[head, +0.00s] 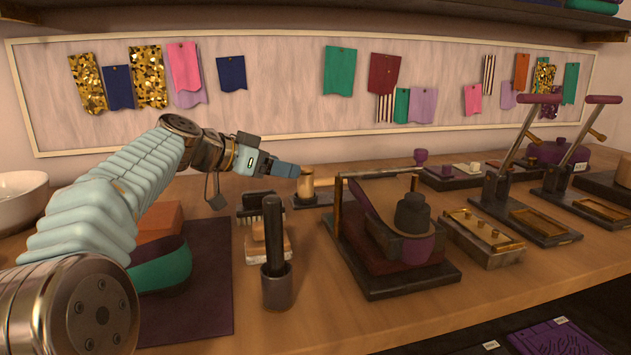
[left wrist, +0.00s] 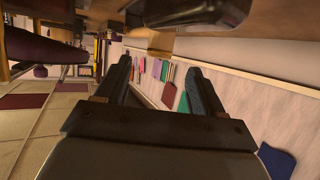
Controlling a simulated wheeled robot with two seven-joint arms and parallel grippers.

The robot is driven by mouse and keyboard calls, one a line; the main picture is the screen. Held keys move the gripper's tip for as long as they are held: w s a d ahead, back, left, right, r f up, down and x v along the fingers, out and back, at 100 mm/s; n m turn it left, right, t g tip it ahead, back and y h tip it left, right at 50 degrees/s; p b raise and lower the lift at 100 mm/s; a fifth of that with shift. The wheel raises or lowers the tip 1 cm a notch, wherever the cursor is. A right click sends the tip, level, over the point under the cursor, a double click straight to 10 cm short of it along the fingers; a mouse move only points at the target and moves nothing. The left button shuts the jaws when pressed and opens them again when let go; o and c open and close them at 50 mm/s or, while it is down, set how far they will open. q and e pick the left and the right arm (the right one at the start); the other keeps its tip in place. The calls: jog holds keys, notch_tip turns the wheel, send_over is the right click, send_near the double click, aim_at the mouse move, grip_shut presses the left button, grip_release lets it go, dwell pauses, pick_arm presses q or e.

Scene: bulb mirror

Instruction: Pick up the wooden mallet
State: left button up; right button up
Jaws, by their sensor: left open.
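A light wooden cylinder (head: 306,184), which looks like the mallet's head, stands on a small dark base at the middle of the bench. A pale wooden bar (head: 375,174) runs right from near it behind the press; I cannot tell whether it is the mallet's handle. My left gripper (head: 297,171) is just left of the cylinder's top and slightly above it, seen side-on. In the left wrist view its two fingers (left wrist: 160,65) are spread apart with nothing held between them. The mallet is not clearly recognisable in that view. My right gripper is not in view.
A dark press with a purple pad (head: 415,247) stands right of the cylinder. A brush and blocks (head: 265,240) and a dark-handled tool in a cup (head: 276,285) stand in front. A purple mat (head: 205,305) lies left. Lever presses (head: 535,225) stand at right.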

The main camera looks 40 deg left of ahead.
aim_at(304, 168)
pick_arm(q)
jog(key=x, duration=0.1)
jog(key=p+x, duration=0.1)
jog(key=x, duration=0.2)
jog(key=shift+w+d+r+p, duration=0.1)
jog(key=shift+w+r+p, duration=0.2)
jog(key=shift+w+p, duration=0.05)
jog(key=shift+w+d+f, duration=0.1)
jog(key=shift+w+f, duration=0.15)
jog(key=shift+w, duration=0.2)
jog(key=c, duration=1.3)
jog(key=shift+o, duration=0.2)
